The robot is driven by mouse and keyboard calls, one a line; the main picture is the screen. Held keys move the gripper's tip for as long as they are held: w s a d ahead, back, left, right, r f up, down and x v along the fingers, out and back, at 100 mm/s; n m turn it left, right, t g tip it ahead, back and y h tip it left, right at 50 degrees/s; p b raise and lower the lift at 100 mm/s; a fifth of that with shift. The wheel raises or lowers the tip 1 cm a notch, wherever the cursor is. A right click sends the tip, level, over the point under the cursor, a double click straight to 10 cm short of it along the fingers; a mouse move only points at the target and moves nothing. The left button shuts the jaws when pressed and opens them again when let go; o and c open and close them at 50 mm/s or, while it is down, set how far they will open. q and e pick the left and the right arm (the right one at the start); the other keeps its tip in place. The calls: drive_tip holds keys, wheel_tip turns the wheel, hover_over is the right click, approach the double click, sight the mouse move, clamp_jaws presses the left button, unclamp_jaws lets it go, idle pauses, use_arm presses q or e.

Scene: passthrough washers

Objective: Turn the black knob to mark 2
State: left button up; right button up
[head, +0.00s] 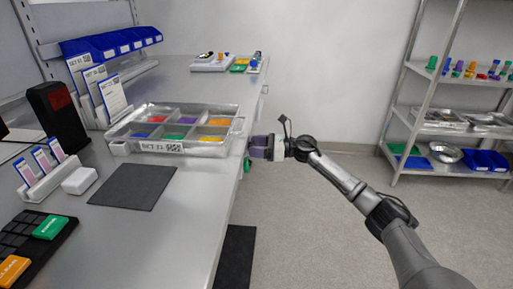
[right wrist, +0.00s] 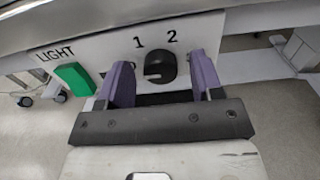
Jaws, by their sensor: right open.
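The black knob (right wrist: 160,66) is on a light panel in the right wrist view, below the printed marks 1 (right wrist: 138,42) and 2 (right wrist: 171,36). I cannot tell clearly which mark it points to. My right gripper (head: 260,148) is at the table's right edge in the head view. Its purple fingers are open, one on each side of the knob in the right wrist view, with gaps showing between them and the knob. The knob is hidden in the head view. My left gripper is not in view.
A green block (right wrist: 75,78) sits left of the knob, below the word LIGHT. On the table (head: 192,200), a sectioned tray (head: 120,147) stands near the gripper, with a dark mat (head: 138,187) in front. A metal shelf (head: 410,110) stands at the right, across open floor.

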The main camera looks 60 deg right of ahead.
drive_tip(key=shift+c, duration=0.7)
drive_tip(key=c, duration=0.8)
drive_tip(key=shift+o, duration=0.2)
drive_tip(key=m+p, duration=1)
drive_tip(key=m, duration=0.1)
drive_tip(key=m+p, duration=0.9)
drive_tip(key=m, duration=0.3)
drive_tip(key=shift+d+f+m+p, duration=0.2)
drive_tip(key=shift+m+p, duration=0.1)
drive_tip(key=shift+p, duration=0.1)
